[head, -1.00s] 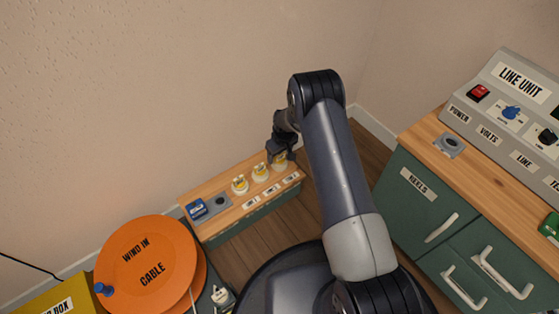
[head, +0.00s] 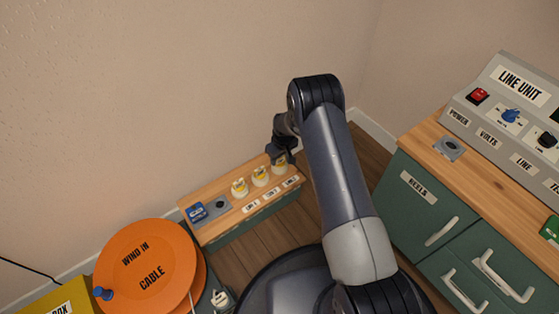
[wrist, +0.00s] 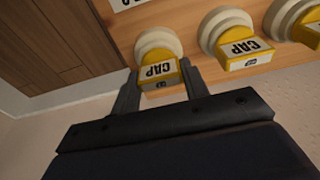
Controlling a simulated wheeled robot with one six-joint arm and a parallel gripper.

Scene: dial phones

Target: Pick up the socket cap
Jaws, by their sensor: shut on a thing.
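Three socket caps stand in a row on a low wooden-topped bench, each a cream round base with a yellow block labelled CAP. My gripper (wrist: 162,92) is shut on the end cap (wrist: 157,66), with one finger on each side of its yellow block. In the head view this is the rightmost cap (head: 280,168), partly hidden under my gripper (head: 281,152). The middle cap (head: 260,176) and the left cap (head: 239,188) stand free beside it. In the wrist view the middle cap (wrist: 237,45) is just right of my gripper. I cannot tell whether the held cap touches the bench.
A blue card and a grey socket plate (head: 217,207) lie at the bench's left end. An orange cable reel (head: 150,265) stands further left. A green cabinet (head: 420,190) with a line unit (head: 510,110) is on the right. The wall is close behind the bench.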

